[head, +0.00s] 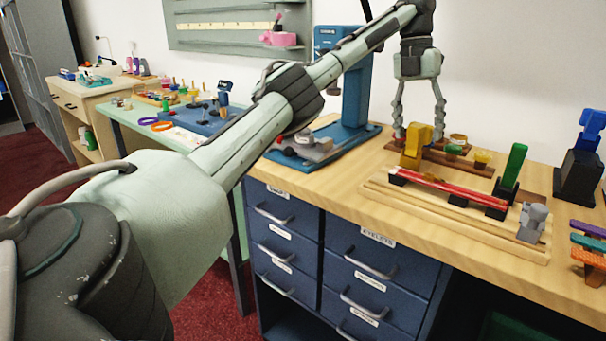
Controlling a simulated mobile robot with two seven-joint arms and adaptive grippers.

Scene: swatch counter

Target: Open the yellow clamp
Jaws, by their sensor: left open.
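The yellow clamp (413,150) stands at the far left end of a wooden board on the counter, by the left end of a long red strip (447,185). My left gripper (418,129) points down with its two fingers spread apart and nothing between them. In the picture its fingertips come down on either side of the clamp's top; I cannot tell whether they are over or behind it, or touching. I cannot tell whether the clamp's jaw is shut. My right gripper is out of view.
A green clamp (514,168) and a grey clamp (532,222) stand on the board's right part. Small colored cups (481,158) sit in a rack behind. The counter's front edge is bare.

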